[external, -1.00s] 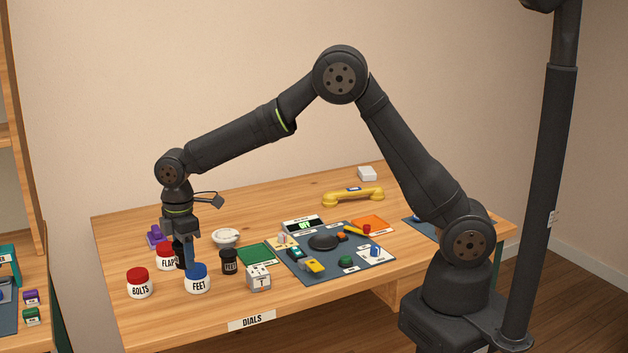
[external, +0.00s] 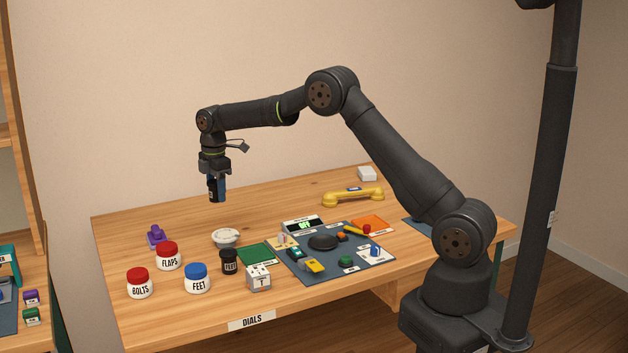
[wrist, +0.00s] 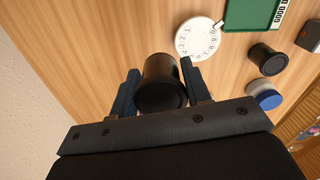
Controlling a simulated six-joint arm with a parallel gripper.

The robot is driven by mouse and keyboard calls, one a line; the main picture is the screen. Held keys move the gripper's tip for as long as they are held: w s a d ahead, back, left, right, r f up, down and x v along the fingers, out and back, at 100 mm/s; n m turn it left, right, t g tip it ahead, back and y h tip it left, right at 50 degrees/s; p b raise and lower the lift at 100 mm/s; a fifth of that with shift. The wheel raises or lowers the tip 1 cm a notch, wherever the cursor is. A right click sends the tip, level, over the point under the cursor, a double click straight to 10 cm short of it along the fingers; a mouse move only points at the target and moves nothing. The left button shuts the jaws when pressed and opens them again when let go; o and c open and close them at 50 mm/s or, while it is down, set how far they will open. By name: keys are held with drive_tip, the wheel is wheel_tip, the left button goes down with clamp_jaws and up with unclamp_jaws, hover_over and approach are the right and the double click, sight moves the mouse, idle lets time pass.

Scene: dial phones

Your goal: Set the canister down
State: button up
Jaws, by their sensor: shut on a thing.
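My gripper (external: 216,190) is shut on a small black canister (external: 212,190) and holds it in the air above the back left part of the table. In the wrist view the canister (wrist: 160,84) sits between the two blue fingers, its dark round lid toward the camera. Any label on it cannot be read. A second black canister (external: 229,262) stands on the table to the right of the blue-lidded FEET jar (external: 197,279).
Red-lidded FLAPS (external: 168,256) and BOLTS (external: 139,283) jars stand at the left. A white dial (external: 225,238), green mat (external: 257,254), white cube (external: 258,277) and blue-grey mat with small parts (external: 293,271) lie rightward. A purple piece (external: 157,237) is behind. The back left table is clear.

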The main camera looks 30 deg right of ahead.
drive_tip(key=w+d, duration=0.3)
hover_over(194, 235)
wheel_tip(194, 235, down, 7)
drive_tip(key=shift+w+a+f, duration=0.1)
drive_tip(key=shift+f, duration=1.9)
drive_tip(key=shift+f, duration=0.15)
drive_tip(key=o, duration=1)
drive_tip(key=shift+o, duration=0.2)
